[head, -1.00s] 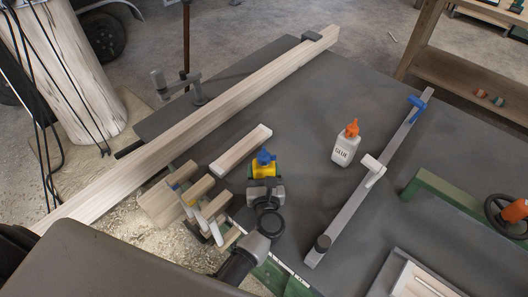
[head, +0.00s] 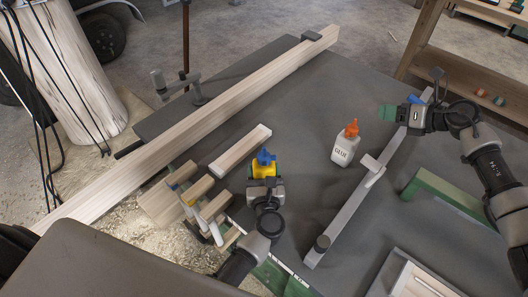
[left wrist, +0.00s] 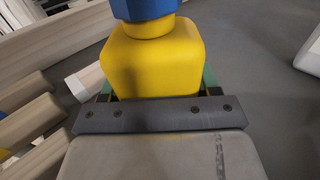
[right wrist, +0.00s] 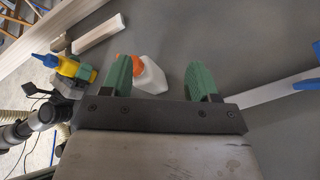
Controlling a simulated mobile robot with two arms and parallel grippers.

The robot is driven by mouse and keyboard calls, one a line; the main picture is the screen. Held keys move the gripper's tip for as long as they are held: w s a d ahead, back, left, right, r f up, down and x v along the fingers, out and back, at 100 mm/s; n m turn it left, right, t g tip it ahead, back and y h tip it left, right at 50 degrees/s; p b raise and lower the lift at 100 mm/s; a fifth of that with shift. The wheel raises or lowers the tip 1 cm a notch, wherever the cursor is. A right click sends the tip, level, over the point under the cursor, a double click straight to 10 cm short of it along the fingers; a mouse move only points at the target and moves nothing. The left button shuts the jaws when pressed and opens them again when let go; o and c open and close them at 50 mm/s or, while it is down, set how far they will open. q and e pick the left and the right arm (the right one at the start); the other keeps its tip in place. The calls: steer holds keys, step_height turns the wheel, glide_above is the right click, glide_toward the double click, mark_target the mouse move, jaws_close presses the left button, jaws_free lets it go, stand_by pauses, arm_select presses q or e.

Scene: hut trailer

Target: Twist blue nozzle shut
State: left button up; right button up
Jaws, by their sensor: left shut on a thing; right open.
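A yellow bottle (head: 264,169) with a blue nozzle (head: 264,156) is in my left gripper (head: 265,179), near the middle of the table. In the left wrist view the yellow body (left wrist: 152,62) fills the space between the jaws, with the blue nozzle (left wrist: 146,8) above it, cut off by the frame. My right gripper (head: 402,114) is open and empty at the right side, over the clamp bar. In the right wrist view the yellow bottle (right wrist: 74,68) lies left of the open green fingers, its blue nozzle (right wrist: 46,61) pointing left.
A white glue bottle (head: 342,149) with an orange cap stands between the two grippers. A clamp bar (head: 340,215) lies right of it. A long wooden beam (head: 200,117) crosses the table's back left. Wood blocks (head: 196,190) and clamps lie beside my left gripper.

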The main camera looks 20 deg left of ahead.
steer(key=s+a+r+n+g, duration=0.1)
steer(key=s+a+n+g, duration=0.15)
steer(key=a, duration=0.25)
steer(key=s+a+r+n+g+h, duration=0.1)
steer(key=a+n, duration=0.2)
steer(key=a, duration=0.2)
steer(key=s+a+r+n+g, duration=0.1)
steer(key=s+a+n+g, duration=0.1)
steer(key=a, duration=0.3)
step_height(320, 180, up, 4)
steer(key=f+n+h, duration=0.1)
steer(key=n+h, duration=0.9)
steer(key=n, duration=0.1)
glide_above(264, 155)
steer(key=shift+w+a+r+g, duration=0.1)
steer(key=shift+w+r+g, duration=0.15)
steer(key=shift+w, duration=0.05)
steer(key=shift+s+f+n, duration=0.1)
steer(key=shift+s+n, duration=0.05)
steer(key=shift+n, duration=0.2)
step_height(264, 155, down, 12)
steer(key=shift+r, duration=0.15)
steer(key=c, duration=0.9)
